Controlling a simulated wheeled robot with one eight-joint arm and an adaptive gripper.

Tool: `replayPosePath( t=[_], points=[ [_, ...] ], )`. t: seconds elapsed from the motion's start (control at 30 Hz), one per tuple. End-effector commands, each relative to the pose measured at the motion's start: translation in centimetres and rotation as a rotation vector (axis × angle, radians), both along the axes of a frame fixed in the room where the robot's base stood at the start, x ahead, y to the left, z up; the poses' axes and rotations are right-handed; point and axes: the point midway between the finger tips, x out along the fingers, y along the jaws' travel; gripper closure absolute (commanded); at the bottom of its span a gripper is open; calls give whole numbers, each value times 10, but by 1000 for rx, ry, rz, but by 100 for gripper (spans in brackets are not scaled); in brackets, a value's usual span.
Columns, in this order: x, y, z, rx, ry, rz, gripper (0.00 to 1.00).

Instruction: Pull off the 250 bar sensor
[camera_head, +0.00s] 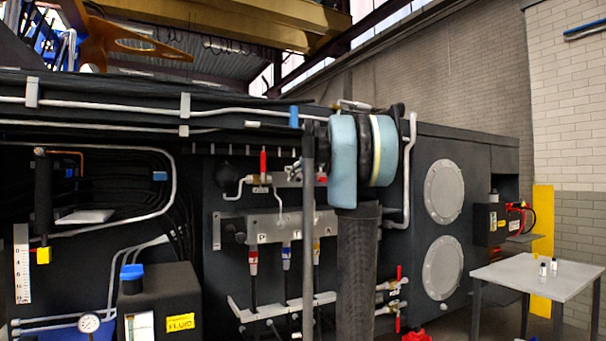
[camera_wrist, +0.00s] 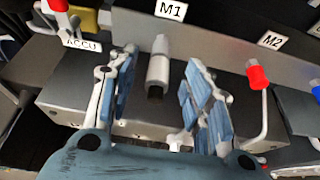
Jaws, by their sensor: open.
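In the wrist view, a grey cylindrical sensor (camera_wrist: 159,62) with a dark end stands on the block under the M1 label (camera_wrist: 171,10). No pressure marking can be read on it. My gripper (camera_wrist: 161,58) is open, with one blue-padded finger to the left of the sensor and one to the right. Gaps show on both sides, and the fingers do not appear to touch it. In the head view, my arm covers the area to the right of the manifold, and my gripper and the sensor cannot be made out.
A red-capped fitting (camera_wrist: 257,75) with a bent pipe is at the right under M2. A red-handled valve (camera_head: 263,163) stands by the ACCU label. Hoses and pipes crowd the chassis. A grey table (camera_head: 520,280) at the right bears two small black-and-white cylinders (camera_head: 543,268).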

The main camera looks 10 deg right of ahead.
Motion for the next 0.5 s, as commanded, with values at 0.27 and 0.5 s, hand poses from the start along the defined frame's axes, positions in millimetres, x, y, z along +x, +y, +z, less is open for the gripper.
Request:
replayPosePath(
  t=[0.27,0.5],
  points=[
    [34,11,-15,-1,0,0,54],
    [45,15,-20,-1,0,0,54]
  ],
)
